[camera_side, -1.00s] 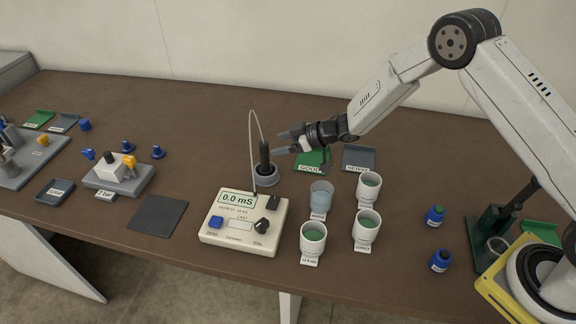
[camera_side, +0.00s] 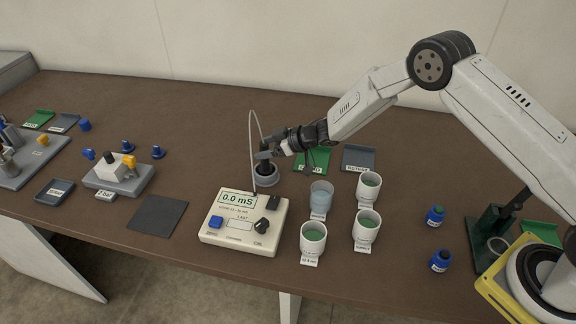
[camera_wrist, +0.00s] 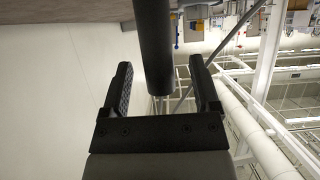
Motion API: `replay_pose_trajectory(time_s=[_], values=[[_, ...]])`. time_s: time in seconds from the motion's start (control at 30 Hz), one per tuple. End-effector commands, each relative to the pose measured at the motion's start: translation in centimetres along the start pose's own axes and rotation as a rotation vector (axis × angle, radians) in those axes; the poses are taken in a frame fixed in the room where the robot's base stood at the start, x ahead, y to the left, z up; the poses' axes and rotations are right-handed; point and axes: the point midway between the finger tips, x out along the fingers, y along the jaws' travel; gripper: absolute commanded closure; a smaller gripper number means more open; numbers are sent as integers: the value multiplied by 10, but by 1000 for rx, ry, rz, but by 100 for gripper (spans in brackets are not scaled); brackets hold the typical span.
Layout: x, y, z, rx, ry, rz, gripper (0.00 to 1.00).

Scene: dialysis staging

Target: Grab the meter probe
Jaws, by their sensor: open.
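The meter probe (camera_side: 264,166) is a dark upright rod standing in a round grey holder (camera_side: 265,180), with a thin pale cable (camera_side: 251,140) looping to the meter (camera_side: 243,222). The meter is cream and reads 0.0 mS. My gripper (camera_side: 266,148) is at the upper part of the probe and hides some of it. In the wrist view the dark probe (camera_wrist: 154,45) comes down between the two open fingers of my gripper (camera_wrist: 160,80), with a gap on each side.
Several cups, including a white cup (camera_side: 313,238) and a clear blue one (camera_side: 321,197), stand right of the meter. A green tray (camera_side: 318,158) and a grey tray (camera_side: 358,158) lie behind them. A dark mat (camera_side: 158,216) lies left.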

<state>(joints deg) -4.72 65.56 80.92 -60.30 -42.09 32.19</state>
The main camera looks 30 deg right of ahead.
Motion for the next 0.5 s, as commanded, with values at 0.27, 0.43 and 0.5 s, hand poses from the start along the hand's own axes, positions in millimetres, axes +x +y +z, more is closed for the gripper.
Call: replay_pose_trajectory(time_s=[0.27, 0.43, 0.5], values=[[22, 0, 0, -1, -1, 0, 21], [25, 0, 0, 0, -1, 0, 21], [25, 0, 0, 0, -1, 1, 21]])
